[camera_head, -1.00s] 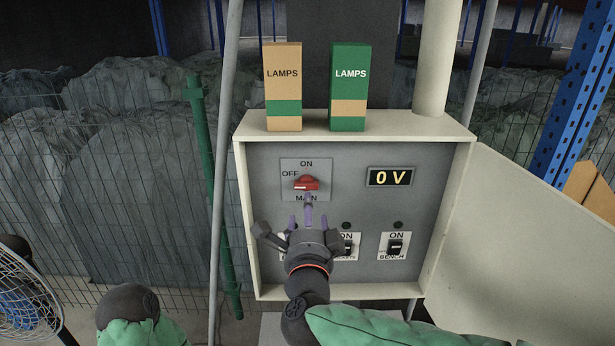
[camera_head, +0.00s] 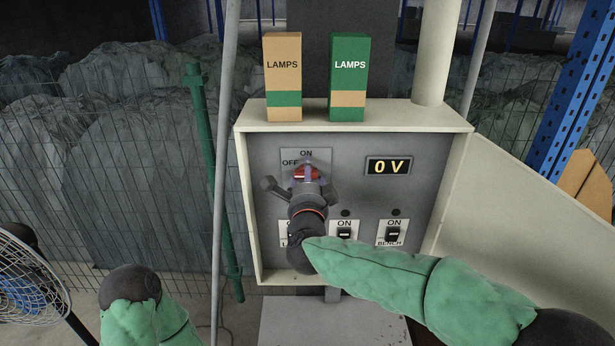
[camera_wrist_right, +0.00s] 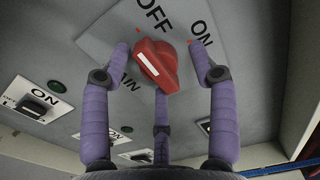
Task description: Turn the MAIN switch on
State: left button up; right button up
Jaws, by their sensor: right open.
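The MAIN switch is a red rotary knob (camera_head: 306,173) on a grey plate (camera_head: 325,157) marked ON at the top and OFF at the left. My right gripper (camera_head: 307,181) is in front of it and hides its lower part and the MAIN label. In the right wrist view the knob (camera_wrist_right: 157,66) sits between my open purple fingers (camera_wrist_right: 161,60), with gaps on both sides. The third finger is below the knob; I cannot tell if it touches. The knob's white stripe points roughly toward the OFF side. The display (camera_head: 388,167) reads 0 V. My left gripper is out of view.
Smaller switches, including BENCH (camera_head: 392,233), line the panel's lower row. Two LAMPS boxes, tan (camera_head: 283,78) and green (camera_head: 348,78), stand on the cabinet top (camera_head: 400,115). The cabinet door (camera_head: 510,215) hangs open at right. A grey pole (camera_head: 223,170) stands at left.

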jog(key=shift+s+r, duration=0.1)
jog(key=c, duration=1.1)
jog(key=shift+a+m+b, duration=0.15)
jog(key=shift+m+b, duration=8.85)
jog(key=shift+b, duration=1.65)
